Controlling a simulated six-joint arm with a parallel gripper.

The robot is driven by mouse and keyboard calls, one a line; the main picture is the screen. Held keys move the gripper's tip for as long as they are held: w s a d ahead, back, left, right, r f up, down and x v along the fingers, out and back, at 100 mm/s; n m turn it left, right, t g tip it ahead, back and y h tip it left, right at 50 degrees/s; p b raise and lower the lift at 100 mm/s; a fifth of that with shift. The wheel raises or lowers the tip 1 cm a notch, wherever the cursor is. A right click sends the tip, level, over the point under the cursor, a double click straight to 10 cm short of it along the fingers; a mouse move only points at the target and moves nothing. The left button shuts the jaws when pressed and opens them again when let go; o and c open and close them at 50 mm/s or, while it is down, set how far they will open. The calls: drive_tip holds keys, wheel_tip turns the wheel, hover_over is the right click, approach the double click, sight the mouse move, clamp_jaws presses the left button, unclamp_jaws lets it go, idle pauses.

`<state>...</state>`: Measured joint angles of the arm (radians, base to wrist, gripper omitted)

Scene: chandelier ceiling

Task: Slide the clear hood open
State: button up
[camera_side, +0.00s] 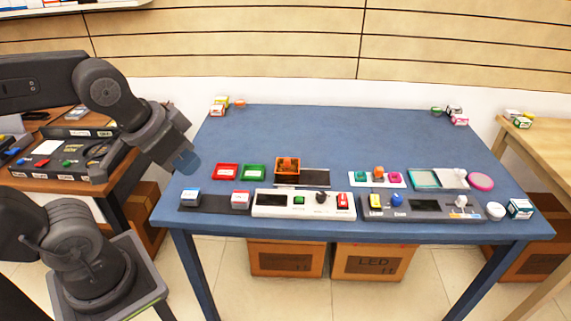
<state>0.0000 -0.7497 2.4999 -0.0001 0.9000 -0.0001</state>
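My gripper (187,161) hangs in the air over the left edge of the blue table (330,128), apart from everything on it. Its fingertips are too small and dark to tell open from shut. I cannot tell for sure which part is the clear hood. An orange see-through box (288,166) sits at the left end of a grey rail plate (316,178). A teal-framed tray (424,179) with a pale grey cover (453,179) stands further right. My gripper is well left of both.
A white control panel (273,205) and a grey panel (429,206) line the front. Red (226,172) and green (254,172) trays lie nearest my gripper. A white three-button plate (364,184) and pink disc (481,181) lie right. The table's middle back is clear.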

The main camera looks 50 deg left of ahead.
drive_tip(key=shift+o, duration=0.6)
drive_tip(key=shift+w+r, duration=0.2)
drive_tip(key=shift+w, duration=0.05)
drive_tip(key=o, duration=0.6)
drive_tip(key=w+a+r+n+g, duration=0.1)
drive_tip(key=w+a+r+n, duration=0.1)
drive_tip(key=w, duration=0.7)
drive_tip(key=shift+w+r+g, duration=0.2)
drive_tip(key=shift+r+g, duration=0.1)
drive_tip(key=shift+r, duration=0.3)
drive_tip(key=shift+o, duration=0.2)
drive_tip(key=w+a+n+g, duration=0.1)
drive_tip(key=w+a+n, duration=0.1)
drive_tip(key=w, duration=0.7)
drive_tip(key=shift+w+a+f+n, duration=0.3)
drive_tip(key=shift+a+f, duration=0.15)
drive_tip(key=shift+a, duration=0.15)
drive_tip(key=n+g, duration=0.3)
drive_tip(key=n, duration=0.1)
hover_over(288, 159)
wheel_tip(288, 159, down, 14)
wheel_tip(288, 159, down, 13)
drive_tip(key=shift+s+a+f, duration=0.1)
drive_tip(key=shift+c, duration=0.4)
clamp_jaws()
